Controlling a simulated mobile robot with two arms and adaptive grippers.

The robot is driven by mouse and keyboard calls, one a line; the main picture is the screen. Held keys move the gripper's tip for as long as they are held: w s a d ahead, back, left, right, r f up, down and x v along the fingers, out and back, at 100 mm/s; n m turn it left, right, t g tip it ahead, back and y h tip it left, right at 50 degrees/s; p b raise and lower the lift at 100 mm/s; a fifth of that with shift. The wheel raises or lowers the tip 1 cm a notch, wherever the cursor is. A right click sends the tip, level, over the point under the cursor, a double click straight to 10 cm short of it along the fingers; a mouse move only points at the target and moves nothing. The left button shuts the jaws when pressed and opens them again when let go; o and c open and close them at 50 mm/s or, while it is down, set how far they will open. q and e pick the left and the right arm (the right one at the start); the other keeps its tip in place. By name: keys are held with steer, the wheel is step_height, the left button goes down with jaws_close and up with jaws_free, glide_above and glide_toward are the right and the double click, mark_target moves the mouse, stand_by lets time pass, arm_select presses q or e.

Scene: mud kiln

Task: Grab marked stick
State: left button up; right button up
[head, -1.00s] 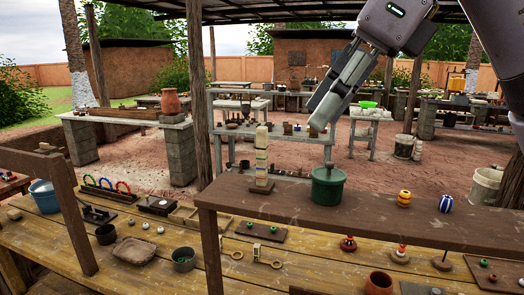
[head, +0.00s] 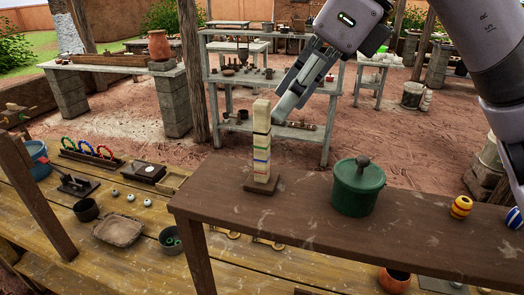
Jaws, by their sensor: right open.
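The marked stick (head: 261,145) stands upright on a small dark base (head: 262,185) on the raised brown shelf. It is a square cream post with blue, red, yellow and dark bands. My right gripper (head: 287,108) comes in from the upper right, its fingers pointing down and left. My left gripper is out of view.
The lower wooden table holds a bowl (head: 86,209), a tray (head: 118,230) and coloured rings. A post (head: 35,195) rises at left.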

mark_target(269, 128)
steer(key=x, duration=0.4)
steer(key=shift+w+p, duration=0.15)
steer(key=shift+p, duration=0.25)
steer(key=p+x, duration=0.1)
steer(key=x, duration=0.1)
steer(key=p+x, duration=0.1)
steer(key=x, duration=0.1)
steer(key=shift+w+d+f, duration=0.1)
steer(key=shift+w+d, duration=0.05)
steer(key=shift+w, duration=0.1)
steer(key=shift+w+a+f, duration=0.1)
steer(key=shift+a+f, duration=0.15)
steer(key=shift+f, duration=0.2)
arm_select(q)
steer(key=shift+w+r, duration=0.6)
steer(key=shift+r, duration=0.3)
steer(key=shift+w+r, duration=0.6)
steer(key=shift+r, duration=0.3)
arm_select(e)
jaws_close()
